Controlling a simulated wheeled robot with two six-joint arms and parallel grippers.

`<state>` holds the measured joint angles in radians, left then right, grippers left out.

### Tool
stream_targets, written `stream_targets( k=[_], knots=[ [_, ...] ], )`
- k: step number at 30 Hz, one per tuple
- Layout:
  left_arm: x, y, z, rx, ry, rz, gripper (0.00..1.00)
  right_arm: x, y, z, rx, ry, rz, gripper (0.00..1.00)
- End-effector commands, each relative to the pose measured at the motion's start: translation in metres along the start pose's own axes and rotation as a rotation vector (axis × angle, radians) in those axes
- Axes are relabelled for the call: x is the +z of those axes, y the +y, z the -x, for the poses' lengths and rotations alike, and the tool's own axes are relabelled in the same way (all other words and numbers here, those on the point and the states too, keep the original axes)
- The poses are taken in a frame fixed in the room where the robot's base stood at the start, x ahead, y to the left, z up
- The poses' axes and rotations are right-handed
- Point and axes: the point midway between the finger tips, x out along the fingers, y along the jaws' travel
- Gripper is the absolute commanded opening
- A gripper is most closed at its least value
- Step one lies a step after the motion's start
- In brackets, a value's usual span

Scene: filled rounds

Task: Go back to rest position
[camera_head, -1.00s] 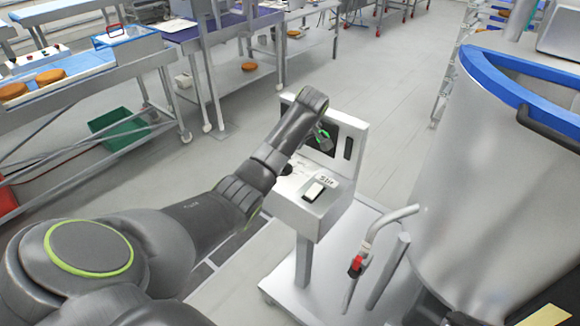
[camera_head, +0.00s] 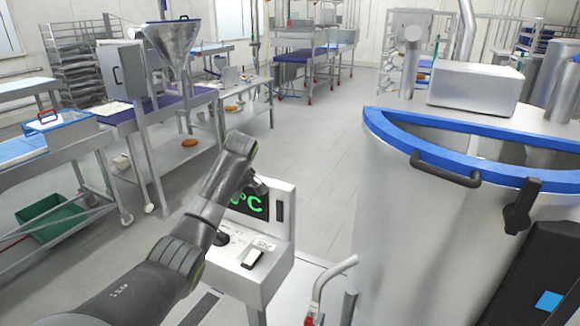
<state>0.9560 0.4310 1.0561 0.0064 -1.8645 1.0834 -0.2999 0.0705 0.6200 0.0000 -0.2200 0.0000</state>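My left arm comes in from the lower left, and its dark gripper (camera_head: 258,187) is small and partly hidden by the wrist. It is in front of the upper edge of the control panel's screen; I cannot tell whether it touches the panel or whether its fingers are open. The control panel (camera_head: 283,243) is a pale box on a post, with a dark screen showing green "°C", a black knob and a white rocker switch. My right gripper is not in view.
A large steel vat (camera_head: 385,215) with a blue rim (camera_head: 440,155) fills the right side, close to the panel. A steel table (camera_head: 100,150) and a bench with a funnel machine (camera_head: 170,45) stand at left. Open floor (camera_head: 320,140) runs behind the panel.

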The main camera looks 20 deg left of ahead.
Motion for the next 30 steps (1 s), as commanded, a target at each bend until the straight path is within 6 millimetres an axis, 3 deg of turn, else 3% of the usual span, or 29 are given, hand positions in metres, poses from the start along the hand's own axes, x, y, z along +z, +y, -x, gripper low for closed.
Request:
stream_targets(
  k=[5, 11, 15, 21, 26, 30],
  knots=[
    [0.007, -0.003, -0.009, 0.000, -0.001, -0.022, 0.42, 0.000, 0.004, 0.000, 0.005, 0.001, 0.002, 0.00],
    [0.051, -0.031, -0.057, 0.020, 0.000, -0.187, 0.42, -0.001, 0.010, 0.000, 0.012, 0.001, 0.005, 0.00],
    [0.095, -0.065, -0.094, 0.051, -0.003, -0.346, 0.42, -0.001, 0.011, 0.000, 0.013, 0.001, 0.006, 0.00],
    [0.156, -0.125, -0.129, 0.100, -0.014, -0.553, 0.42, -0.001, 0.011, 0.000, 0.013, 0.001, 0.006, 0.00],
    [0.202, -0.179, -0.141, 0.146, -0.021, -0.700, 0.42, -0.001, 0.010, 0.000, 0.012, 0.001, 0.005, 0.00],
    [0.238, -0.230, -0.139, 0.186, -0.024, -0.814, 0.42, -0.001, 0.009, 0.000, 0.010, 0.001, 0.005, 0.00]
  ],
)
